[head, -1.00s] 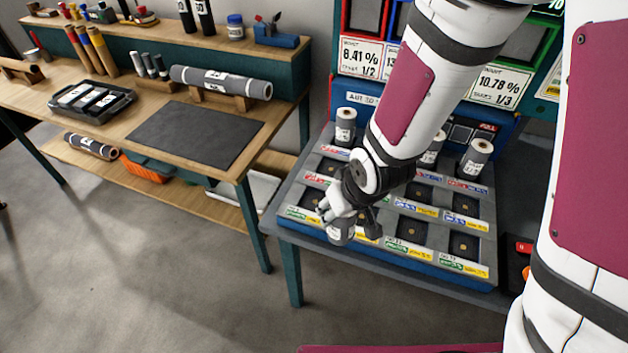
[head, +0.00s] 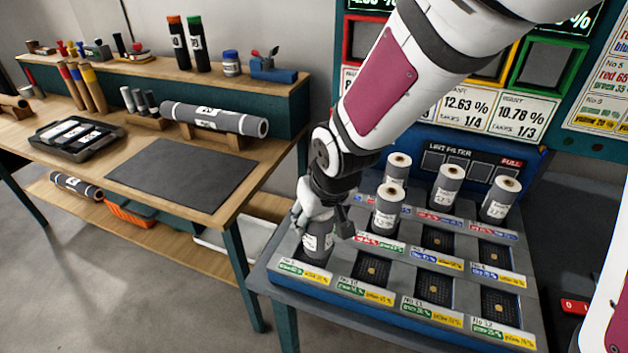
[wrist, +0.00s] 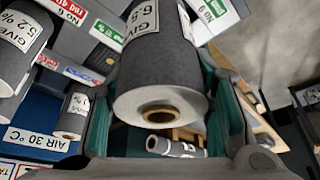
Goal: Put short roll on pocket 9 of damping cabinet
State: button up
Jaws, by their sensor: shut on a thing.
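My gripper (head: 322,216) is shut on a short grey roll (head: 318,243) with a white label. It holds the roll roughly upright at the front-left pocket of the damping cabinet (head: 375,306). The roll hides that pocket, and I cannot tell whether its lower end touches the floor of it. The pockets to its right are labelled No 10, No 11 and No 12. In the wrist view the held roll (wrist: 165,75) lies between the two fingers, its end with the tan core towards the camera and "GIVES 6.5" on its label.
Several other short rolls stand in cabinet pockets, one (head: 388,207) just behind my gripper, others (head: 447,186) (head: 500,201) to the right. Several front and middle pockets are empty. A wooden bench (head: 165,140) with a dark mat (head: 183,172) and a long roll (head: 214,118) stands left.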

jog(key=b+x, duration=0.3)
jog(key=x, duration=0.1)
jog(key=shift+w, duration=0.25)
jog(key=o, duration=1.3)
jog(key=shift+f, duration=0.1)
